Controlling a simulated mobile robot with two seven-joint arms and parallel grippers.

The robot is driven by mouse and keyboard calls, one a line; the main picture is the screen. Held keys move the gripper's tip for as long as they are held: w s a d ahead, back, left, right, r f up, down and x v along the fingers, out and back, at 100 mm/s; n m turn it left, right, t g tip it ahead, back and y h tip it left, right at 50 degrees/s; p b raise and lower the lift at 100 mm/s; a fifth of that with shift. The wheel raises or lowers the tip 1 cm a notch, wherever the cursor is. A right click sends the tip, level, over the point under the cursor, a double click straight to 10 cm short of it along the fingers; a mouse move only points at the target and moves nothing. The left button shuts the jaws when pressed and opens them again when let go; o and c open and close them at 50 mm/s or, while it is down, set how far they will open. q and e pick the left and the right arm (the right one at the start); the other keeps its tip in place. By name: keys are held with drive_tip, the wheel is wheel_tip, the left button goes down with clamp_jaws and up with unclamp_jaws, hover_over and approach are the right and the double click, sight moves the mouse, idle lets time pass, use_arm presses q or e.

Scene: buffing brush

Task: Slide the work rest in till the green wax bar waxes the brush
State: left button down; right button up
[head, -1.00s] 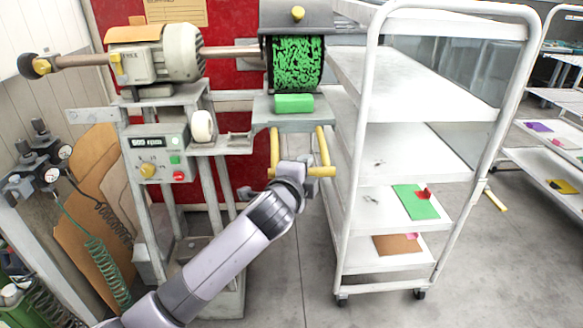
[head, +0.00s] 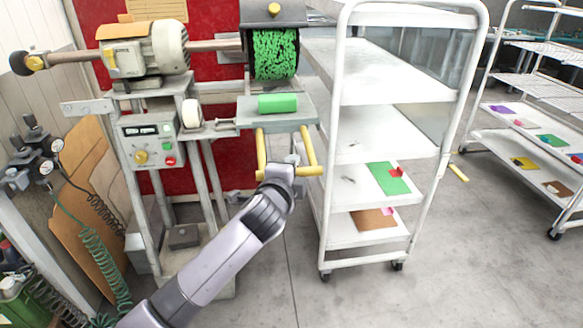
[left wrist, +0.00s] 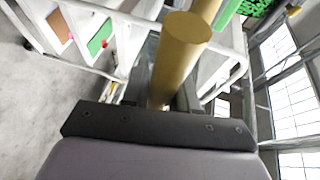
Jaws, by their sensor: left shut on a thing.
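The work rest (head: 250,117) is a grey plate below the brush, with the green wax bar (head: 278,103) lying on it. The round brush (head: 273,55), black with green over its face, sits above and behind the bar. In the head view a small gap shows between bar and brush. A yellow handle (head: 311,150) hangs from the front of the work rest. My left gripper (head: 280,172) is shut on the handle's crossbar. In the left wrist view the yellow handle (left wrist: 183,50) runs between the fingers. My right gripper is not in view.
The motor (head: 150,48) and a control box (head: 150,142) with a green and a red button stand left of the work rest. A white shelf cart (head: 385,130) stands close on the right. Hoses and brown boards are at the left. Grey floor is open at the front.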

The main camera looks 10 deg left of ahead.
use_arm(q)
drive_tip(key=shift+s, duration=0.2)
idle(0.3)
drive_tip(key=c, duration=1)
unclamp_jaws()
drive_tip(key=shift+o, duration=0.2)
drive_tip(key=d+v, duration=0.1)
drive_tip(key=v, duration=0.6)
drive_tip(key=shift+a, duration=0.45)
drive_tip(key=shift+s+f, duration=0.1)
